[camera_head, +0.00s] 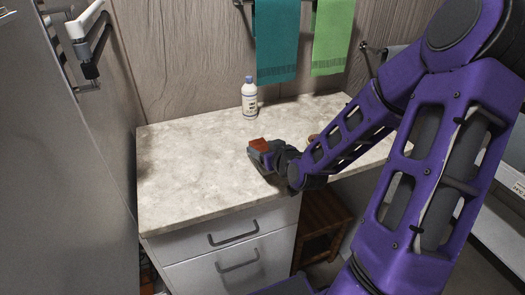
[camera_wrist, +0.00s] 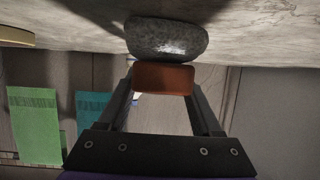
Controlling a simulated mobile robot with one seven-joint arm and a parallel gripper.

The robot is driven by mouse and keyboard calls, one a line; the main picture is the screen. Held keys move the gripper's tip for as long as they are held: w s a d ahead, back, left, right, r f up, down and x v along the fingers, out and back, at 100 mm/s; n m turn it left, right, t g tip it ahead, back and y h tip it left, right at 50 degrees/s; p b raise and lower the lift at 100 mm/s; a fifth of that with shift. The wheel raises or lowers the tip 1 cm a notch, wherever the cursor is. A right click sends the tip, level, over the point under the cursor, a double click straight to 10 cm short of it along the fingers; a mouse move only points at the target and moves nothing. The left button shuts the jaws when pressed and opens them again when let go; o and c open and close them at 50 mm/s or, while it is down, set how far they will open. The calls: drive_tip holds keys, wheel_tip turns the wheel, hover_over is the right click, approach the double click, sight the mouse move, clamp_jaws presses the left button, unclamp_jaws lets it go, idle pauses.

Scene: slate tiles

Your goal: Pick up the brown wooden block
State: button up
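The brown wooden block (camera_wrist: 163,78) is reddish brown and sits between the fingertips of my gripper (camera_wrist: 162,88) in the wrist view. Its two sides meet the fingers, so my gripper looks shut on it. In the head view the block (camera_head: 258,145) shows at the end of my dark gripper (camera_head: 260,154), above the counter near its front edge. I cannot tell clearly how high it is held. The block's lower part is hidden by the gripper in the head view.
A grey stone (camera_wrist: 167,38) lies just beyond the block in the upside-down wrist view. A white bottle (camera_head: 249,98) stands at the back of the pale counter (camera_head: 190,165). A small brown thing (camera_head: 313,137) is partly behind my arm. The counter's left side is clear.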

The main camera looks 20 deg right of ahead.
drive_tip(key=c, duration=0.9)
